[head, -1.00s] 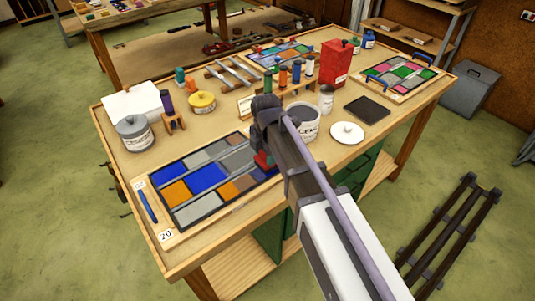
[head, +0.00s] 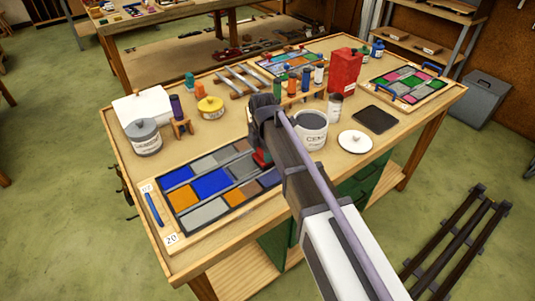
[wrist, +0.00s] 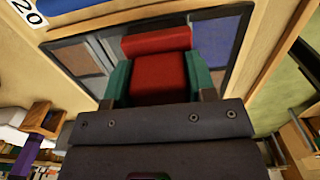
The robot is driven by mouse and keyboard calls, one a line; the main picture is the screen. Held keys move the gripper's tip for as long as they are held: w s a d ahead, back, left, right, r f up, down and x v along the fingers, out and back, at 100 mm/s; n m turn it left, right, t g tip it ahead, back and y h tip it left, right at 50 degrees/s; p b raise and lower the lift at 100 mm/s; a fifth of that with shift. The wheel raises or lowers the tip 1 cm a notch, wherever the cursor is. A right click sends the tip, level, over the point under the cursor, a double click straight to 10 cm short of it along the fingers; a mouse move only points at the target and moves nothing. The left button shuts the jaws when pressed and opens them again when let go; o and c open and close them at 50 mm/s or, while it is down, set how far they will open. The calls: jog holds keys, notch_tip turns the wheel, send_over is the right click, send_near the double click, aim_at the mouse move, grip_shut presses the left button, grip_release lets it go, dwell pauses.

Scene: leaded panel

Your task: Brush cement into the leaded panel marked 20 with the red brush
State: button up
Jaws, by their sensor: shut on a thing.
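The leaded panel marked 20 (head: 208,184) lies flat at the table's front left, with blue, amber and grey panes in dark lead. My gripper (head: 262,155) is over the panel's right end, shut on the red brush (head: 262,159), which my arm partly hides. In the wrist view the red brush (wrist: 158,72) sits between green pieces in front of the panel (wrist: 215,45). I cannot tell whether the bristles touch the glass. An open cement tub (head: 311,132) stands right of my gripper.
A white lid (head: 355,142) and a dark tray (head: 375,119) lie to the right. A red can (head: 345,72), coloured bottles (head: 306,78) and a second panel (head: 408,84) stand behind.

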jog(key=shift+r, duration=0.1)
notch_tip(320, 180, up, 6)
jog(key=p, duration=0.6)
dwell(0.4)
